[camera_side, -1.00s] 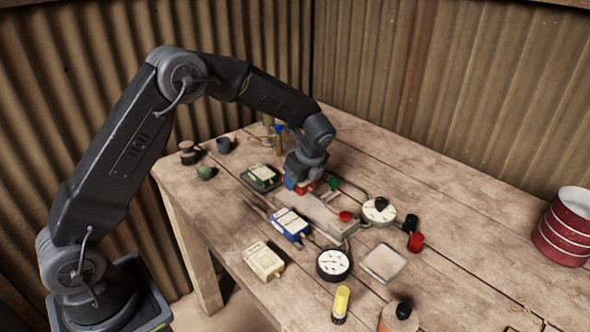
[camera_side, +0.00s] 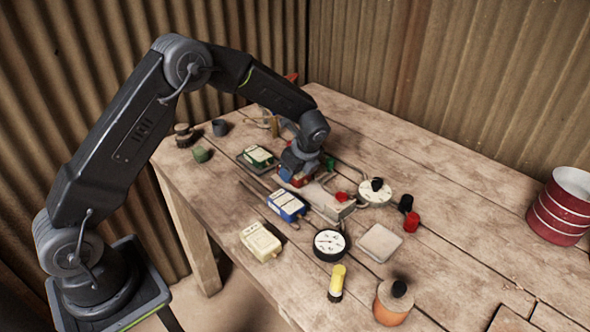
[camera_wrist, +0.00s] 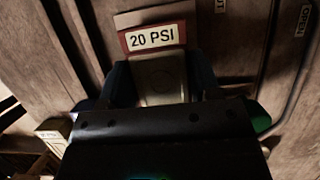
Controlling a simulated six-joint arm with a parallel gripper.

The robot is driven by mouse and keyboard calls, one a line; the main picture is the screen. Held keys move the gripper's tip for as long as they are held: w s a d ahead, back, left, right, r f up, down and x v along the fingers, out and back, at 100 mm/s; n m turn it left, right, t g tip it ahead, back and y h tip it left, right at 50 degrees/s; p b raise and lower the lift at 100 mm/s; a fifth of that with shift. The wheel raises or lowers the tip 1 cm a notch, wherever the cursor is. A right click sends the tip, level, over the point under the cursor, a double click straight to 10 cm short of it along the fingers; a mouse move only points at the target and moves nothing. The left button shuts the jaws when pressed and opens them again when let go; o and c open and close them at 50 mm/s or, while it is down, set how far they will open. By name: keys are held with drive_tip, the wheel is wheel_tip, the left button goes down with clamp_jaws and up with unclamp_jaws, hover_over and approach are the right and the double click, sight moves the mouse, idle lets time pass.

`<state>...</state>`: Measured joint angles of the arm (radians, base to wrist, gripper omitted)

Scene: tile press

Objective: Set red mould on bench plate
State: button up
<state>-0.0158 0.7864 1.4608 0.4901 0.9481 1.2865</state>
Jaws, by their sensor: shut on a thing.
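The red mould (camera_side: 301,181) is between the fingers of my gripper (camera_side: 295,174), at the left end of the grey press (camera_side: 329,202). In the wrist view a grey block with a red-edged "20 PSI" label (camera_wrist: 152,38) lies between the two fingers (camera_wrist: 160,88). My gripper is shut on it. Whether the mould touches the press or is clear of it, I cannot tell. A pale square plate (camera_side: 380,243) lies flat and empty on the bench, right of the press; I cannot tell if it is the bench plate.
A green mould (camera_side: 258,156) lies on a dark tray left of my gripper. The right bench is mostly clear.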

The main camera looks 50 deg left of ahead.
drive_tip(key=shift+f, duration=0.35)
drive_tip(key=o, duration=1.2)
drive_tip(key=s+d+r+n+t+h, duration=0.1)
drive_tip(key=s+d+r+n, duration=0.15)
drive_tip(key=r, duration=0.65)
drive_tip(key=s+d+r+n, duration=0.1)
drive_tip(key=s+d+r, duration=0.15)
drive_tip(key=r, duration=0.75)
drive_tip(key=s+d+r+n+t+h, duration=0.1)
drive_tip(key=s+n, duration=0.3)
drive_tip(key=s, duration=0.4)
drive_tip(key=s+d+r+n+t+h, duration=0.1)
drive_tip(key=s+n+t, duration=0.1)
drive_tip(key=s+n, duration=0.3)
drive_tip(key=s+d+r+n+t+h, duration=0.1)
drive_tip(key=s+n, duration=0.4)
drive_tip(key=s, duration=0.6)
drive_tip(key=shift+s+r+n+t, duration=0.25)
drive_tip(key=shift+s+r+t, duration=0.05)
drive_tip(key=shift+s+r, duration=0.1)
